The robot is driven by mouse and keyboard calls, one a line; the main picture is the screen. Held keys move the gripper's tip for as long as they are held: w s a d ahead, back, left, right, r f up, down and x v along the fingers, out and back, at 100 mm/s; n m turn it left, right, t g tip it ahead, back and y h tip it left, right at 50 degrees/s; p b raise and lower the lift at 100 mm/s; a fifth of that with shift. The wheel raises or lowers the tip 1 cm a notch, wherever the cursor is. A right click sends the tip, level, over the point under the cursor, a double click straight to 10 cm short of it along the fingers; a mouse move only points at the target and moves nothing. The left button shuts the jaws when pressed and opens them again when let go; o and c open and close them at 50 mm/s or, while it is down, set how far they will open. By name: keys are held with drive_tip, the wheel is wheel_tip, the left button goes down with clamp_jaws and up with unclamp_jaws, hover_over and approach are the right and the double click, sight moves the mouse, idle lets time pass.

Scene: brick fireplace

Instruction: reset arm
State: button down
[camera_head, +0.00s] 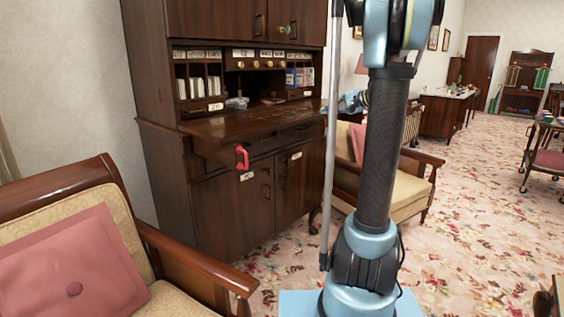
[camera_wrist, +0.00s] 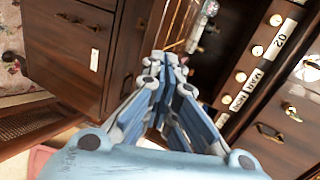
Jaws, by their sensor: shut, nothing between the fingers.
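My gripper (camera_wrist: 165,62) shows in the wrist view, its blue linkage fingers drawn together at the tips, shut and empty. It is in front of the dark wooden cabinet, which appears tilted in that view. A red handle (camera_head: 241,157) sits on the cabinet's front, on a panel that juts out below the desk surface.
An armchair (camera_head: 190,262) with a pink cushion (camera_head: 75,262) stands close at the lower left. Another armchair (camera_head: 408,188) is behind my arm. Small items and labelled compartments fill the cabinet's middle. Floral carpet (camera_head: 480,215) is open at the right, with a wheeled cart (camera_head: 548,158) beyond.

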drive_tip(key=s+a+f+n+g+h, duration=0.1)
drive_tip(key=s+a+f, duration=0.1)
drive_tip(key=s+f, duration=0.35)
drive_tip(key=s+a+f+n+g+h, duration=0.2)
drive_tip(key=s+a+f, duration=0.1)
drive_tip(key=s, duration=0.6)
drive_tip(key=s+a+f+n+g+h, duration=0.15)
drive_tip(key=s+f, duration=0.25)
drive_tip(key=s, duration=0.4)
drive_tip(key=s+d+f+n+g+h, duration=0.1)
drive_tip(key=s+d+f+h, duration=0.2)
drive_tip(key=s+f, duration=0.5)
drive_tip(key=s+d+f+n+g+h, duration=0.1)
drive_tip(key=s+d+f+n+h, duration=0.1)
drive_tip(key=s+f, duration=0.6)
drive_tip(key=s+d+h, duration=0.1)
drive_tip(key=s, duration=0.3)
drive_tip(key=shift+s, duration=0.3)
drive_tip(key=shift+f, duration=0.1)
drive_tip(key=shift+w+f, duration=0.2)
drive_tip(key=shift+w, duration=0.25)
